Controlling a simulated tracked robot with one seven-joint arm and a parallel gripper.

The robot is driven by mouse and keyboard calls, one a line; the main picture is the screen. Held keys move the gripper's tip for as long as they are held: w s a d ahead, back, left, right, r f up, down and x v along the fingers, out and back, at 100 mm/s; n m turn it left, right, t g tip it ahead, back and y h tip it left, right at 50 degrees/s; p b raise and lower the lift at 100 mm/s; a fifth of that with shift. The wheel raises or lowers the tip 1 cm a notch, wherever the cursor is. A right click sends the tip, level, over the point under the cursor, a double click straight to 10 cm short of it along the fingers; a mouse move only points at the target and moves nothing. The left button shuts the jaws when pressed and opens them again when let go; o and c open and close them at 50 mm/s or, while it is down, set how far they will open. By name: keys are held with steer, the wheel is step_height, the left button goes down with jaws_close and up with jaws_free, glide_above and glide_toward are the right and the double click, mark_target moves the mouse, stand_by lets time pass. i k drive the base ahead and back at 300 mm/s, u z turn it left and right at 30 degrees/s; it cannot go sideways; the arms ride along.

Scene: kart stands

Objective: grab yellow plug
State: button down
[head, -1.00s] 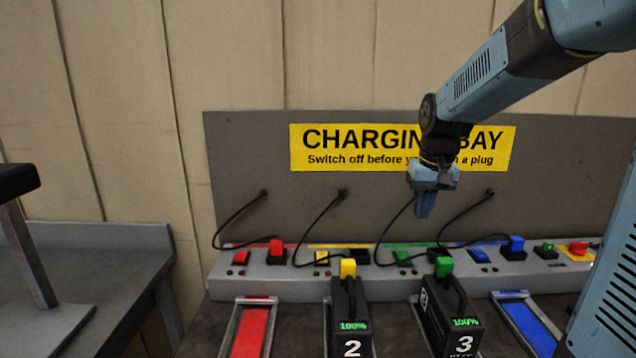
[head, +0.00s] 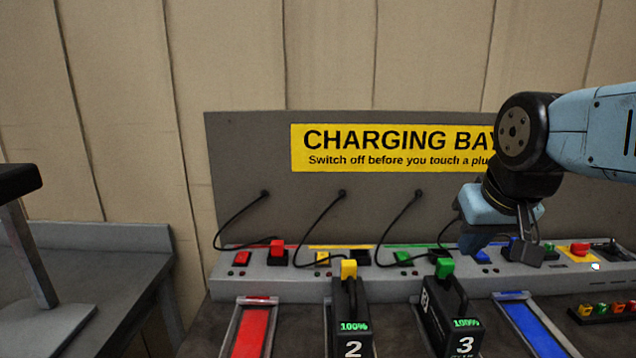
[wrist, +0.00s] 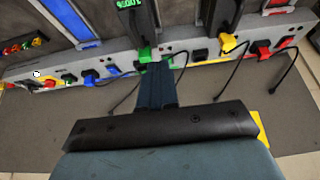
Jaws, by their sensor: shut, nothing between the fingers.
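The yellow plug (head: 348,268) sits on top of black battery 2 (head: 352,320), which reads 100%. A black cable runs near it. In the wrist view the yellow plug (wrist: 228,43) shows right of my fingers, beyond their tips. My gripper (head: 473,246) is shut and empty. It hangs fingers down over the right part of the charging strip, in front of the blue switch area, well right of the yellow plug. My shut fingers (wrist: 156,70) also show in the wrist view, where they overlap the strip near the green plug (wrist: 145,54).
Battery 3 (head: 449,323), with a green plug (head: 444,268), stands right of battery 2. A red tray (head: 252,328) and a blue tray (head: 530,325) flank them. The grey strip (head: 300,284) carries switches and a red plug (head: 277,247). Cables hang from the back panel.

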mark_target(348, 268)
steer(key=z, duration=1.4)
steer(key=k, duration=1.6)
steer(key=u, duration=0.35)
steer(key=i, duration=1)
